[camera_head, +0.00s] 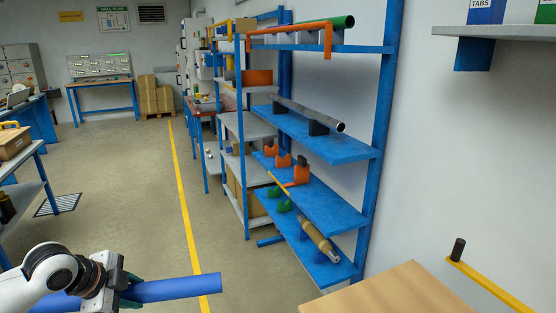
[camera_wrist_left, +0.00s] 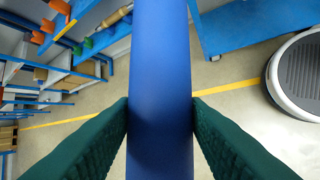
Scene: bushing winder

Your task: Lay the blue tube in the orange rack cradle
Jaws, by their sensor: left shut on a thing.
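My left gripper (camera_head: 122,284) is shut on the blue tube (camera_head: 182,288) at the lower left of the head view. The tube lies roughly level and sticks out to the right over the floor. In the left wrist view the tube (camera_wrist_left: 160,70) runs between the two green fingers (camera_wrist_left: 160,125). The orange cradles (camera_head: 284,160) stand on a blue shelf of the rack (camera_head: 325,205), up and to the right of the gripper, well apart from the tube. Their V-shaped tops look empty. Orange cradles (camera_wrist_left: 48,26) also show at the wrist view's upper left. My right gripper is out of view.
A grey tube (camera_head: 308,112) lies on black cradles above, and a green tube (camera_head: 325,25) lies on top. Green cradles (camera_head: 282,206) and a tan roll (camera_head: 318,238) are on the lowest shelf. A wooden tabletop (camera_head: 400,292) stands at front right. The floor between is clear.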

